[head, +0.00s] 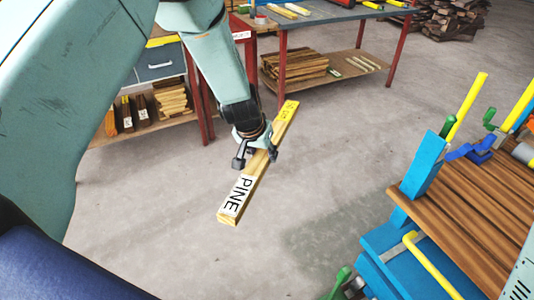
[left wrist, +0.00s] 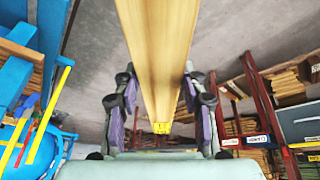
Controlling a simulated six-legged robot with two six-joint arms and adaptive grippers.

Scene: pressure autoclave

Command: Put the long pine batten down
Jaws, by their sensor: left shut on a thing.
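The long pine batten (head: 238,193) is a pale wooden bar with a white PINE label near its near end and a yellow label at its far end. My left gripper (head: 256,156) is shut on the batten around its middle and holds it in the air over the grey floor. The batten slants from lower left to upper right. In the left wrist view the batten (left wrist: 160,45) runs between the two fingers of my left gripper (left wrist: 160,98). My right gripper is not in view.
A workbench (head: 335,14) with red legs stands at the back, with stacked wood (head: 295,66) on its lower shelf. A blue rack (head: 425,165) loaded with brown boards (head: 475,190) stands at the right. The floor (head: 335,150) between them is clear. A wood pile (head: 455,17) lies far back right.

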